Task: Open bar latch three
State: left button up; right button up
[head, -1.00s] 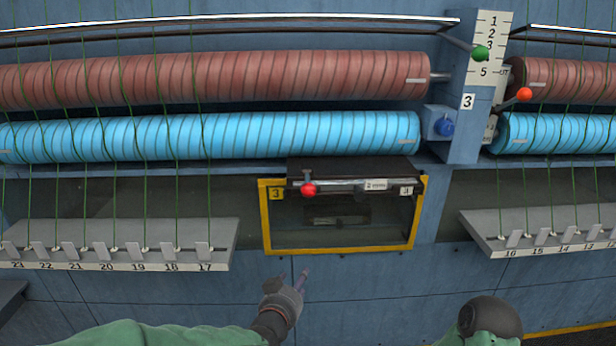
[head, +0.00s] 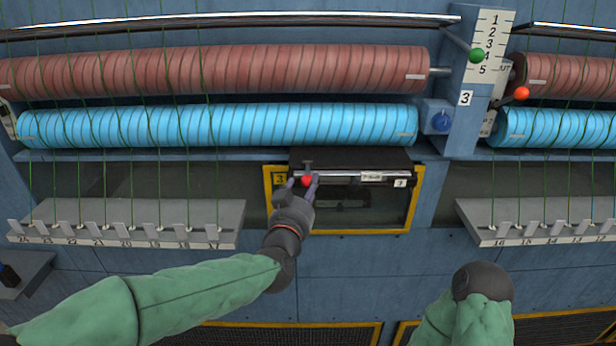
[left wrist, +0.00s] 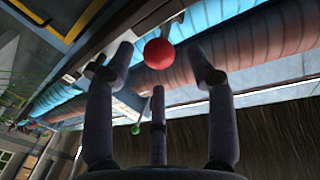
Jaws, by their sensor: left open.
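The bar latch (head: 340,175) is a shiny metal bar with a red ball knob (head: 306,181) at its left end. It runs along the top of a yellow-framed window (head: 411,215) with a tag 3. My left gripper (head: 301,186) is open at the knob, with fingertips on both sides of it. In the left wrist view the red knob (left wrist: 159,52) shows between the spread fingertips; I cannot tell whether they touch it. My right arm (head: 482,290) shows at the lower right, its gripper out of view.
A blue roller (head: 230,127) and a red-brown roller (head: 230,75) run above the window. Grey numbered ledges with green threads stand at left (head: 150,215) and right (head: 540,222). A post (head: 480,75) carries a green knob (head: 477,55); an orange-red knob (head: 522,93) sits beside it.

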aim_at(306, 184)
pick_arm(q)
jog(key=shift+x, duration=2.05)
grip_shut()
